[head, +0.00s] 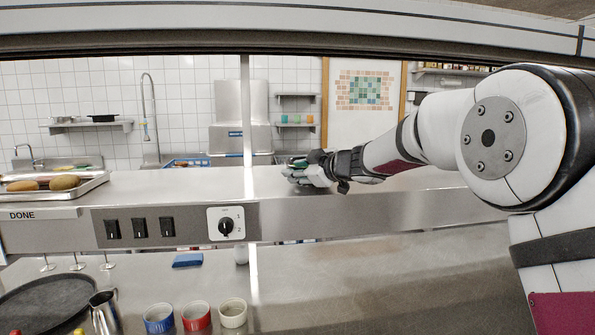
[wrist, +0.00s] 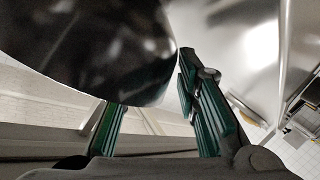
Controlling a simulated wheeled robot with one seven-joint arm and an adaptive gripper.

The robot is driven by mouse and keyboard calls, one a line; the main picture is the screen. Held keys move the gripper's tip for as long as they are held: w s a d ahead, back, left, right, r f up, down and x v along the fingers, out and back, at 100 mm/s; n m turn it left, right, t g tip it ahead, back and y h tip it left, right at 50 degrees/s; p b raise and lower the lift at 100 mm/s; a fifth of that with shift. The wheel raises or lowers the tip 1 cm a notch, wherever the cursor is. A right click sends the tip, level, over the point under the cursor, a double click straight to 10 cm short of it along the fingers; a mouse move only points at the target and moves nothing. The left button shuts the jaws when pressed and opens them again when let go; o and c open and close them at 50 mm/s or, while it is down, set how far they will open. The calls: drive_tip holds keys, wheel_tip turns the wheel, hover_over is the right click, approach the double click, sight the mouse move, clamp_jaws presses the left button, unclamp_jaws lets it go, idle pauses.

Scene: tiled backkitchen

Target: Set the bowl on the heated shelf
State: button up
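My gripper (head: 298,167) is at the far end of my outstretched arm, low over the steel shelf (head: 375,208) in the head view. A small light grey shape at the gripper, with a dark patch beneath it, may be the bowl; fingers and bowl are hard to tell apart there. In the wrist view a large, dark, glossy rounded body, likely the bowl (wrist: 95,45), fills the upper left. It covers the end of the left green-padded finger, and its edge lies close by the right finger. My gripper (wrist: 155,110) has its fingers apart; whether they grip the bowl is unclear.
A metal tray with brown food (head: 92,187) stands on the shelf's left end, above a "DONE" label. Switches and a knob (head: 226,225) are on the shelf front. Below are small cups (head: 196,316), a steel jug (head: 104,312) and a dark round tray (head: 45,305).

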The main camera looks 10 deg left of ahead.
drive_tip(key=shift+r, duration=0.1)
drive_tip(key=shift+s+d+r, duration=0.1)
drive_tip(key=shift+s+d, duration=0.05)
drive_tip(key=shift+d, duration=0.1)
drive_tip(key=s+d+r+m+t+h, duration=0.25)
drive_tip(key=s+d+r, duration=0.2)
drive_tip(key=d, duration=0.35)
drive_tip(key=s+d+r+m+t+h, duration=0.1)
drive_tip(key=s+d+r+m+h, duration=0.15)
drive_tip(key=s+d, duration=0.5)
drive_tip(key=s+d+f+m+h, duration=0.2)
drive_tip(key=s+d+m+h, duration=0.5)
drive_tip(key=s+d, duration=0.45)
drive_tip(key=s+f+m+g, duration=0.1)
drive_tip(key=s+f+g, duration=0.2)
drive_tip(key=s+f, duration=0.2)
drive_tip(key=s+d+f+m+g, duration=0.1)
drive_tip(key=s+f, duration=0.3)
drive_tip(key=s, duration=0.7)
drive_tip(key=s+f+m+g+y, duration=0.1)
drive_tip(key=s+f+g, duration=0.3)
drive_tip(key=s, duration=0.5)
drive_tip(key=shift+d+f+m+g, duration=0.2)
drive_tip(key=shift+f+m+g, duration=0.15)
drive_tip(key=shift+f+m, duration=0.45)
